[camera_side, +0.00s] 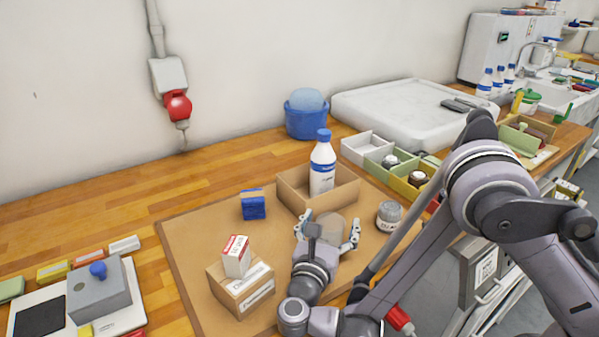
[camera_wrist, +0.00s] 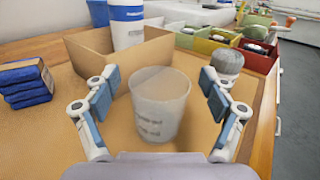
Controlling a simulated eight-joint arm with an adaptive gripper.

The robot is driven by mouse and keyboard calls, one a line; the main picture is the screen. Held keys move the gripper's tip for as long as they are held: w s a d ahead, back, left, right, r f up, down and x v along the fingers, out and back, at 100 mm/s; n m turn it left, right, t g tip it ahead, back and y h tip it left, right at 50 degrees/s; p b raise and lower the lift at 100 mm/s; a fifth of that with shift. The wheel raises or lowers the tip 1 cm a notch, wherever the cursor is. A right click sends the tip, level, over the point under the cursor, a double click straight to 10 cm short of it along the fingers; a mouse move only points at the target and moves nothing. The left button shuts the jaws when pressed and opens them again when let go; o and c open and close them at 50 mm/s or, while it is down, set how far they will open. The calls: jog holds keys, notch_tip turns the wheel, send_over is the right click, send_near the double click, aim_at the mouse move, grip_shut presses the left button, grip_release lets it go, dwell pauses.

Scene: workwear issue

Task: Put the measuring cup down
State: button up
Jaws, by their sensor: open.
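The measuring cup (camera_wrist: 160,105) is a translucent cup with faint markings. It stands upright on the brown mat (camera_wrist: 75,145) between the fingers of my gripper (camera_wrist: 160,100). In the wrist view there are gaps between the cup and both finger pads, so the gripper is open around it without visible contact. In the side view my gripper (camera_side: 328,232) partly hides the cup (camera_side: 331,226), which is in front of the open cardboard box.
The cardboard box (camera_side: 285,190) holds a white bottle with a blue cap (camera_side: 322,165). A grey-lidded jar (camera_side: 388,215) stands right of the cup. Mat space left of the cup is clear.

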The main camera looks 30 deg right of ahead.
jog(key=c, duration=1.3)
jog(key=shift+r, duration=0.1)
